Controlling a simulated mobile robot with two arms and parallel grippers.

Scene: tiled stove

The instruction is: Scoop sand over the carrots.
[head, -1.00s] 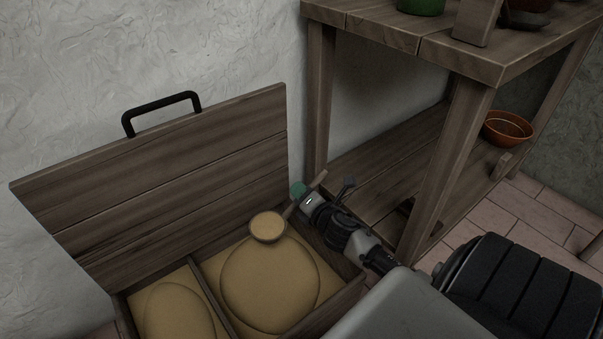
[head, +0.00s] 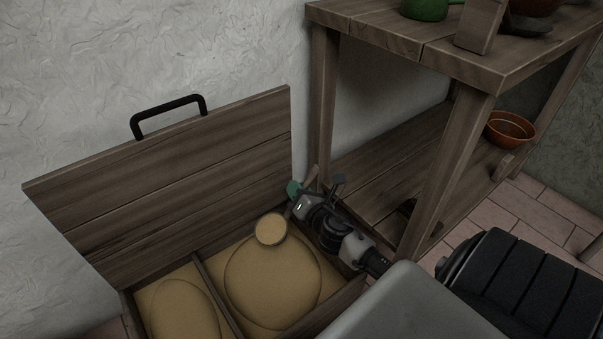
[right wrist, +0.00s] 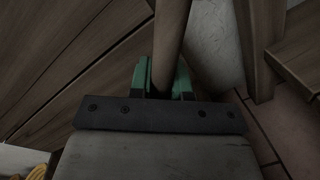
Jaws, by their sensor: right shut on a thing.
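My right gripper (head: 296,193), with green fingers, is shut on the wooden handle of a scoop. The handle (right wrist: 170,45) runs up between the fingers in the right wrist view. The scoop's round bowl (head: 271,229) looks full of sand and is over the right compartment of an open wooden box. Sand (head: 268,285) fills that compartment, with a large rounded outline in it. The left compartment also holds sand (head: 178,305) with a smaller rounded outline. I see no carrots in the head view. My left gripper is not in view.
The box lid (head: 170,185) with a black handle (head: 168,112) stands open against the white wall. A wooden shelf table (head: 430,45) stands close on the right, its leg (head: 322,105) near my gripper. An orange bowl (head: 510,130) sits on its lower shelf.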

